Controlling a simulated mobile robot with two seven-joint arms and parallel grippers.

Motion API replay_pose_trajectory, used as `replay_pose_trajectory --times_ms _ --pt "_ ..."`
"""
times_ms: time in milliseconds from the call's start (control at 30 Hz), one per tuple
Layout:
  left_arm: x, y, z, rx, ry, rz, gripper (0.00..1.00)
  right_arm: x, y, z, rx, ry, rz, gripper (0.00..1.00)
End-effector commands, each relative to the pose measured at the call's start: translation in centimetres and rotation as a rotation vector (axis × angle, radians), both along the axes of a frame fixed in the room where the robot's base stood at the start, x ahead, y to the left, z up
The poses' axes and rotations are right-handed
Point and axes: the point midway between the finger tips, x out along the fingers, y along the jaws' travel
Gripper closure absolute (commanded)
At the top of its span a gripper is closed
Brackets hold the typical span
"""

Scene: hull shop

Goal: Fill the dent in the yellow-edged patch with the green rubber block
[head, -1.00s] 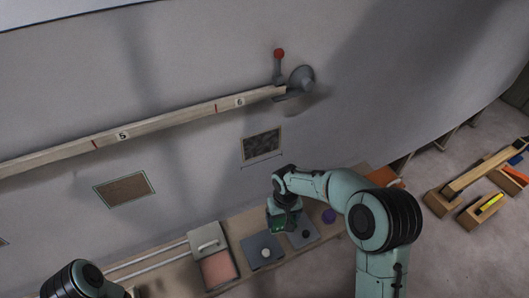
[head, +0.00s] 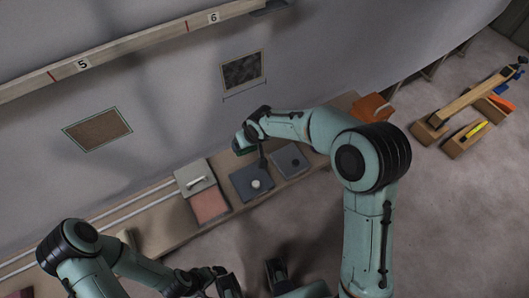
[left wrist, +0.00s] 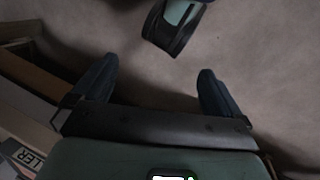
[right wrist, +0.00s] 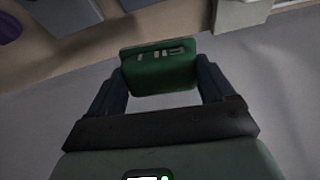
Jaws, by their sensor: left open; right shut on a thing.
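A dark, rough-looking patch (head: 243,71) with a thin pale yellowish edge is on the grey hull wall in the head view. A brown patch (head: 97,130) with a greenish edge is lower left of it. I cannot make out the dent's shape. The green rubber block (right wrist: 160,68) is between the fingers of my right gripper (right wrist: 162,82), which is shut on it. In the head view the block (head: 242,143) is below the dark patch, apart from it. My left gripper (left wrist: 152,82) is open and empty, over bare floor.
A numbered rail (head: 135,42) crosses the wall. Timber blocks (head: 465,140) stand far right.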

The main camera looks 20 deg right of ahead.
Motion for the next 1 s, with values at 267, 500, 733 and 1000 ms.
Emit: replay_pose_trajectory --times_ms 267,500,733,1000 --pt "1.4 0.7 -3.1 0.02 -0.051 0.019 0.0 2.7 1.6 1.1 0.094 -0.271 0.045 0.42" --pt "2.3 1.1 -4.8 0.032 -0.08 0.029 0.0 4.3 1.8 2.2 0.158 -0.445 0.05 0.42" --pt "3.1 1.4 -6.1 0.042 -0.104 0.038 0.0 5.3 1.8 3.2 0.205 -0.575 0.047 0.42" --pt "4.7 2.1 -9.4 0.061 -0.147 0.056 0.0 6.8 1.1 4.6 0.269 -0.809 0.011 0.42"
